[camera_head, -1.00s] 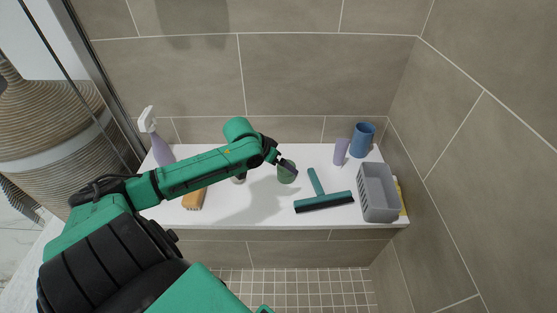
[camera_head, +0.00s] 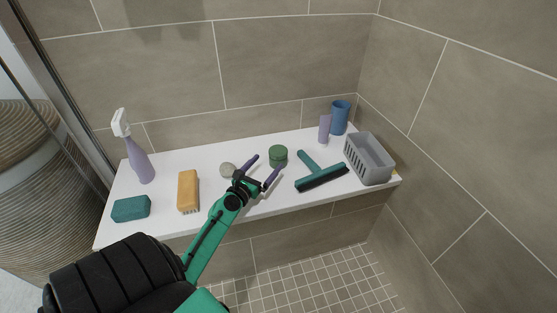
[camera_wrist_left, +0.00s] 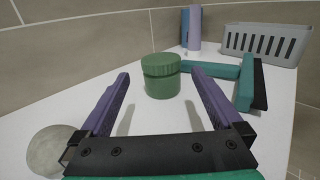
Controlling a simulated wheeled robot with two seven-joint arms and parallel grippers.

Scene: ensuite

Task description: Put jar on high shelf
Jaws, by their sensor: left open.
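The jar (camera_head: 278,156) is a small green lidded jar standing upright on the white ledge. In the left wrist view the jar (camera_wrist_left: 161,76) stands ahead, between the lines of the two fingers and just beyond their tips. My left gripper (camera_head: 262,168) is open and empty, with purple fingers pointing toward the jar. In the left wrist view the open gripper (camera_wrist_left: 160,82) shows both fingers apart, with none visibly touching the jar. My right gripper is not in view. No high shelf shows in these frames.
On the white ledge (camera_head: 225,207), a squeegee (camera_head: 322,177) and grey basket (camera_head: 369,158) lie right of the jar. A purple bottle (camera_head: 324,129) and blue cup (camera_head: 340,117) stand behind. A round stone-like item (camera_head: 228,169), brush (camera_head: 188,191), teal block (camera_head: 131,208) and spray bottle (camera_head: 138,159) are left.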

